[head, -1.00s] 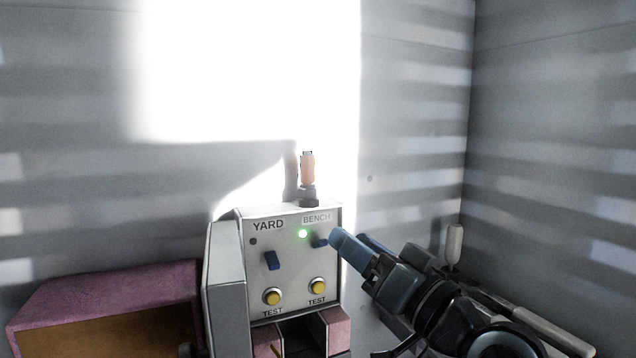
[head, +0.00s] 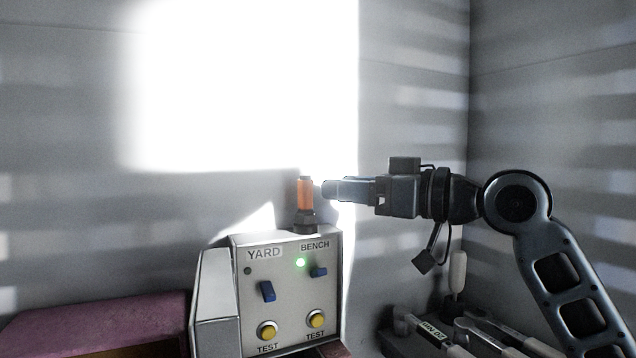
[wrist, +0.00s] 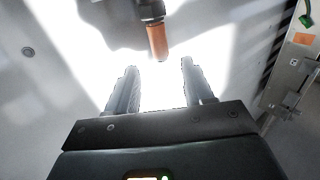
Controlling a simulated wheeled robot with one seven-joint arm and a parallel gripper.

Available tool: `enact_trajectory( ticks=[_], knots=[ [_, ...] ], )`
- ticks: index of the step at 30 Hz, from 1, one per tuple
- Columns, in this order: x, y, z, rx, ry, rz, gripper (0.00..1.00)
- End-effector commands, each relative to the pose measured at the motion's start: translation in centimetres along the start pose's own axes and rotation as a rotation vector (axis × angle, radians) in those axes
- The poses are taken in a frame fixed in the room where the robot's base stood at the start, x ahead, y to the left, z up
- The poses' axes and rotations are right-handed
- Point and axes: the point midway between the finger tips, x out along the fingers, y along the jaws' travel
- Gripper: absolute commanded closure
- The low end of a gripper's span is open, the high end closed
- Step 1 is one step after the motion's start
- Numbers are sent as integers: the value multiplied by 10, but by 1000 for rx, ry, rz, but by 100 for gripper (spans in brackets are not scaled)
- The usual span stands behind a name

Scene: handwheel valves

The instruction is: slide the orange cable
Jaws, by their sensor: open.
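An orange cylindrical piece (head: 305,194) stands upright in a dark collar (head: 304,219) on top of the grey switch box (head: 290,290). It looks like the orange cable or its end; no long run of cable shows. In the wrist view the orange piece (wrist: 157,40) lies ahead of the fingertips, roughly in line with the gap between them. My gripper (head: 328,189) reaches in level from the right at the height of the orange piece. Its two fingers (wrist: 160,68) are apart with nothing between them, and the orange piece appears just beyond the tips.
The box carries YARD and BENCH labels, blue switches (head: 267,291), yellow TEST buttons (head: 316,319) and a lit green lamp (head: 300,262) under BENCH. A purple-topped block (head: 95,325) stands left. A plain wall is behind; bright light washes out part of it.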

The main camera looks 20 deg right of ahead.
Motion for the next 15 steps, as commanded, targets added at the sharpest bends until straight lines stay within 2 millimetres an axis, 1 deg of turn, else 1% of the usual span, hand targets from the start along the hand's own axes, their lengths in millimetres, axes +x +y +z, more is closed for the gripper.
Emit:
enact_trajectory(
  ticks=[1, 6, 10, 15],
  knots=[
    [9, -1, -2, 1, -3, -3, 48],
    [35, -1, -2, 0, -1, -2, 48],
    [48, 0, -2, 1, 0, 0, 48],
    [55, 0, 0, 1, -1, 0, 48]
  ],
)
